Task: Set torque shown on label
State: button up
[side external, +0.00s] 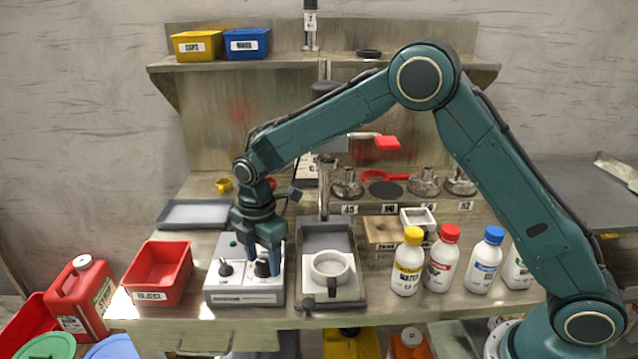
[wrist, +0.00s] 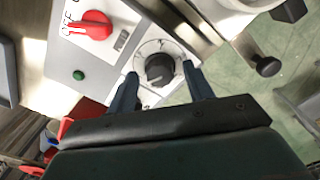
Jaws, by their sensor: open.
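My gripper (side external: 261,264) points down over the box's right side. In the wrist view my gripper (wrist: 160,78) is open, its two blue fingers on either side of a black round dial knob (wrist: 160,70). I cannot tell whether the fingers touch it. The dial has a white face with marks too small to read.
A red bin (side external: 158,272) stands left of the box. A grey tray (side external: 345,292) with a white ring-shaped cup (side external: 330,268) is close on the right. Several bottles with coloured caps (side external: 410,262) stand further right. A flat grey tray (side external: 190,213) lies behind.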

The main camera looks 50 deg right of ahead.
jog(key=c, duration=1)
